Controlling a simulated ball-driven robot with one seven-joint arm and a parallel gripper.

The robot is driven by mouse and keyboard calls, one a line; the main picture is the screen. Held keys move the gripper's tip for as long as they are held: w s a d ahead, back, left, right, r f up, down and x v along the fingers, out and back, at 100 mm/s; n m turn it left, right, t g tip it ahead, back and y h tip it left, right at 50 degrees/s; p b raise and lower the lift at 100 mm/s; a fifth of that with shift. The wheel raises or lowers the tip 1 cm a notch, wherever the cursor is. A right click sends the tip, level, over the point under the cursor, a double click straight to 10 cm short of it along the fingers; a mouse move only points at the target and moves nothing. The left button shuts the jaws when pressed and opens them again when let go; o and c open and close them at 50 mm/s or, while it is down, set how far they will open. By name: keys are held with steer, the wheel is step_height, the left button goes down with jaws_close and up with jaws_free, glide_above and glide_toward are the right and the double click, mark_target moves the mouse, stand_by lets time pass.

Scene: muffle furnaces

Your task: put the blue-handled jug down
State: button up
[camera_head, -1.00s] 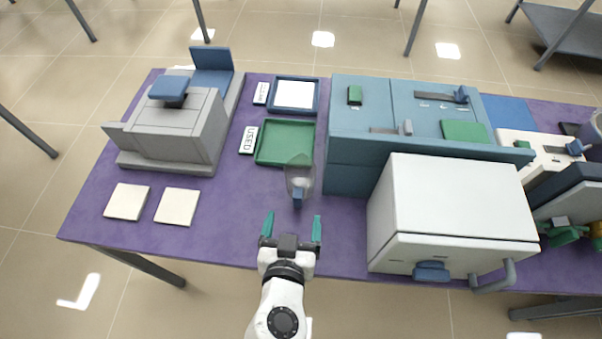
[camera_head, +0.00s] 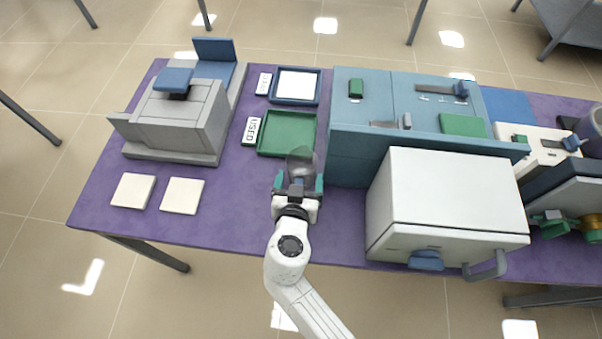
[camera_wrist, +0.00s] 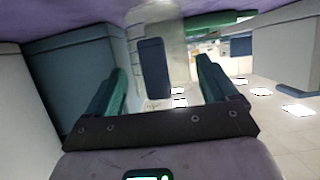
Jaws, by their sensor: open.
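The jug is a clear, see-through vessel (camera_head: 300,160) standing on the purple table, just in front of the green tray (camera_head: 264,147). Its blue handle (camera_head: 299,185) faces my gripper and is partly hidden by it. My gripper (camera_head: 298,181) is open, with one teal finger on each side of the handle. In the wrist view the blue handle (camera_wrist: 153,68) stands between the two spread fingers, with a gap on each side. The clear wall of the jug (camera_wrist: 166,28) shows behind it.
A teal cabinet (camera_head: 350,160) and a white furnace (camera_head: 455,190) stand close to the right. The green tray, a "USED" label (camera_head: 251,131) and a blue-framed tray (camera_head: 275,98) lie behind. Two pale tiles (camera_head: 182,196) and a grey machine (camera_head: 175,130) are left.

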steer(key=c, duration=1.1)
steer(key=shift+c, duration=0.2)
steer(key=shift+r, duration=0.1)
